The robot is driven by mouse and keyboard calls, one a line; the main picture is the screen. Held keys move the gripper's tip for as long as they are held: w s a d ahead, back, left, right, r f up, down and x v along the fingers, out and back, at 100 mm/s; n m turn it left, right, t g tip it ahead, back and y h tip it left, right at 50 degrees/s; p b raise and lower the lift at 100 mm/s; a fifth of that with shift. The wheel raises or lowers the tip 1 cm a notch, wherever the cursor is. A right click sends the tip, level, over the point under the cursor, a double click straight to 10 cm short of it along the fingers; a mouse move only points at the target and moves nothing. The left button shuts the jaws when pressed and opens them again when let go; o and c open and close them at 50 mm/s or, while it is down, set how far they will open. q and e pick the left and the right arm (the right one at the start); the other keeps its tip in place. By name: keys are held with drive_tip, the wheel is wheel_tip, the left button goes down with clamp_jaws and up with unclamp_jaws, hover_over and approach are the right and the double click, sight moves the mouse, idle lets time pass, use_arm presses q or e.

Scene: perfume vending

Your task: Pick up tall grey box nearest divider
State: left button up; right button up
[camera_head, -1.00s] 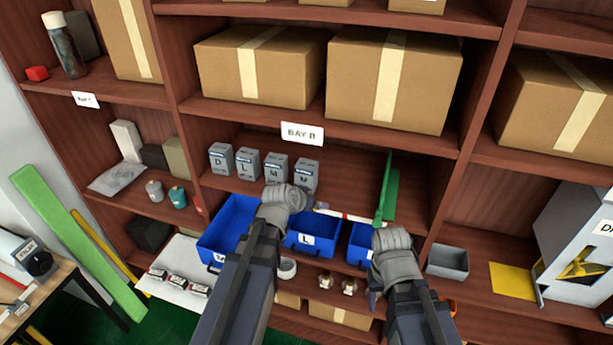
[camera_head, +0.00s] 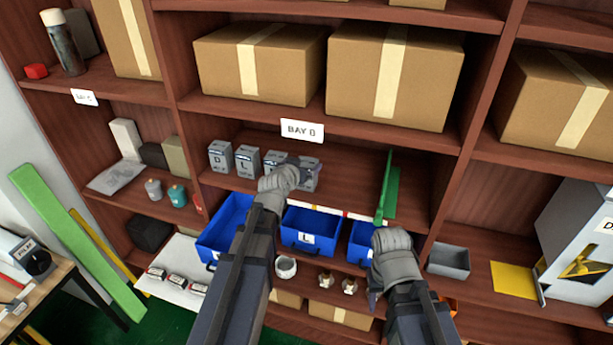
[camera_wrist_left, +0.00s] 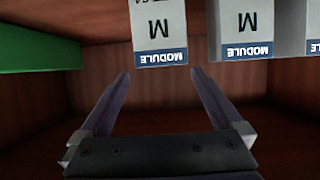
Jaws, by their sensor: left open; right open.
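Several tall grey boxes stand in a row on the shelf under the BAY B label. The one nearest the green divider (camera_head: 388,190) is a grey box (camera_head: 311,177), partly hidden by my left gripper (camera_head: 304,174). In the left wrist view this box (camera_wrist_left: 158,30), marked M with a blue MODULE band, is lined up with the gap of my open left gripper (camera_wrist_left: 160,74). The fingertips are close to it; I cannot tell if they pass its sides. The divider (camera_wrist_left: 35,52) is at the left there. My right gripper (camera_head: 374,285) is open near the lower shelf.
Another M box (camera_wrist_left: 247,28) stands close beside the nearest one. Blue bins (camera_head: 305,232) sit on the shelf below. Large cardboard boxes (camera_head: 395,75) fill the shelf above. Shelf space between the boxes and the divider is bare.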

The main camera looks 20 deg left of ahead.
sight(306, 163)
use_arm(q)
drive_tip(key=b+x, duration=0.1)
drive_tip(key=x, duration=0.1)
drive_tip(key=b+x, duration=0.1)
drive_tip(key=x, duration=0.2)
drive_tip(key=shift+a+f, duration=0.2)
drive_tip(key=shift+f, duration=0.1)
drive_tip(key=shift+s+r, duration=0.1)
drive_tip(key=shift+s, duration=0.05)
drive_tip(key=shift+c, duration=0.6)
drive_tip(key=c, duration=1.3)
